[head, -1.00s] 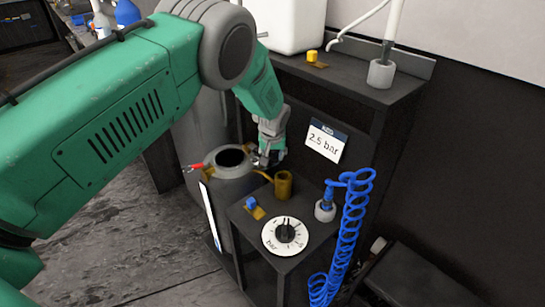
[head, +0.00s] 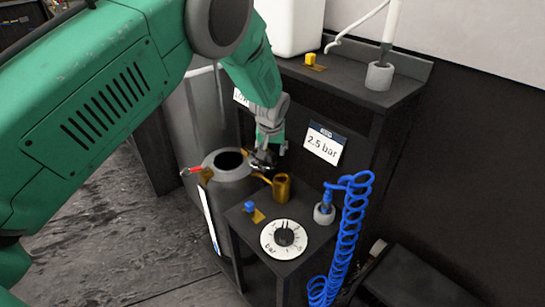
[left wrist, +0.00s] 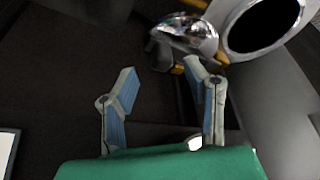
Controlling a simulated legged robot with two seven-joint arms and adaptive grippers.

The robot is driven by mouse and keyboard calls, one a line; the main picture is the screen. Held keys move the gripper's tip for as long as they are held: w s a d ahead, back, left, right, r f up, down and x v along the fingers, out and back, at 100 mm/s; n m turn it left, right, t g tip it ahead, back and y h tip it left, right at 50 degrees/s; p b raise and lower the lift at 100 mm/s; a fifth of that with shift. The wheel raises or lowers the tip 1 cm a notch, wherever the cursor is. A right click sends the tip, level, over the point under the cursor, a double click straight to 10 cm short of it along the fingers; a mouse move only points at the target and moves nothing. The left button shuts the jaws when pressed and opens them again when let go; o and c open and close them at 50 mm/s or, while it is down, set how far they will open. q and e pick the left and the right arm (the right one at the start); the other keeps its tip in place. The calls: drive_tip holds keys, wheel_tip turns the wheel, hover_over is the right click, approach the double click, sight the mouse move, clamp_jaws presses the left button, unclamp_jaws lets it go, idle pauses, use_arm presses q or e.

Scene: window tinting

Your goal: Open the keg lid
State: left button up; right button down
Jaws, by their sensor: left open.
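The grey keg (head: 238,190) stands left of the small dark table, its round mouth showing as a dark opening at the top. In the left wrist view its pale rim (left wrist: 229,42) is at the upper right. A shiny domed metal piece, seemingly the lid (left wrist: 190,32), sits beside the mouth, with yellow-orange parts under it. My left gripper (head: 266,153) is at the right side of the keg's top. In the left wrist view its fingers (left wrist: 160,70) are apart with nothing between them, and the dome is just beyond the tips. Contact cannot be told. My right gripper is out of view.
The small table carries a pressure dial (head: 284,239), a blue valve (head: 250,207) and a brass cup (head: 282,187). A coiled blue hose (head: 352,225) hangs at its right. A red-tipped handle (head: 190,171) sticks out left of the keg. A dark cabinet stands behind.

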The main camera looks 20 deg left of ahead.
use_arm(q)
drive_tip(key=v, duration=0.6)
drive_tip(key=shift+s+r, duration=0.2)
drive_tip(key=shift+d, duration=0.1)
